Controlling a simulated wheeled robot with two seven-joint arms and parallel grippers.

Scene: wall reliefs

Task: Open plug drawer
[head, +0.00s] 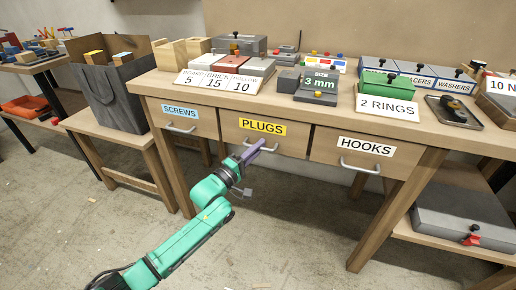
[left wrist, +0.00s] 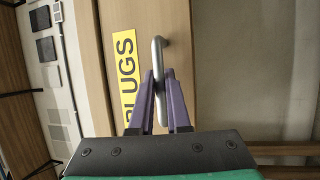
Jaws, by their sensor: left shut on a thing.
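The plug drawer (head: 285,139) is the middle of three drawers under the workbench and bears a yellow PLUGS label (head: 262,127). Its front looks flush with the drawers beside it. My left gripper (head: 254,150) is at its metal bar handle (head: 270,150), with purple fingers. In the left wrist view the fingers (left wrist: 161,85) are shut around the grey handle (left wrist: 158,55), one on each side of it. The yellow label (left wrist: 126,75) shows sideways there, partly hidden by a finger. My right gripper is not in view.
The screws drawer (head: 195,122) is at left and the hooks drawer (head: 370,172) at right, each with a handle. The workbench top (head: 340,112) carries boxes and signs. The floor before the drawers is mostly clear.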

